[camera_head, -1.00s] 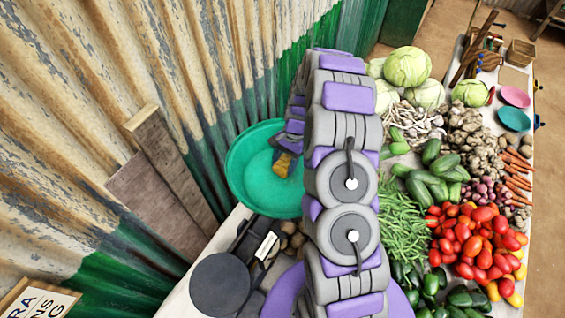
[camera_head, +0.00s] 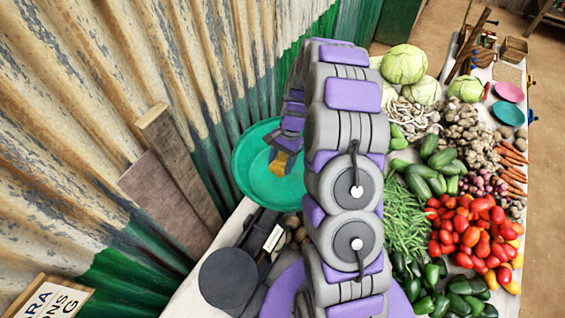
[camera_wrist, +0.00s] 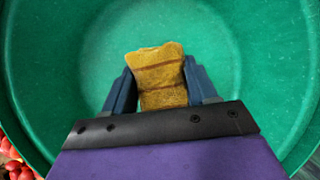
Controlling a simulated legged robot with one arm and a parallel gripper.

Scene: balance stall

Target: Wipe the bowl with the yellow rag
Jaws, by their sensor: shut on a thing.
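The green bowl (camera_head: 254,176) stands at the far left end of the table, close to the corrugated wall. In the wrist view the bowl (camera_wrist: 60,60) fills most of the picture, with its floor below my gripper. My gripper (camera_wrist: 160,85) is shut on the yellow rag (camera_wrist: 160,70), which sticks out between the two blue fingers. In the head view my gripper (camera_head: 281,164) and the rag (camera_head: 279,166) are inside the bowl's rim. I cannot tell whether the rag touches the bowl's floor. My arm hides the bowl's right side in the head view.
A black pan-like disc (camera_head: 228,280) lies in front of the bowl. Wooden boards (camera_head: 180,165) lean on the wall at left. Tomatoes (camera_head: 470,235), green beans (camera_head: 405,215), cucumbers (camera_head: 435,165) and cabbages (camera_head: 404,63) crowd the table right of my arm. Little table surface is free.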

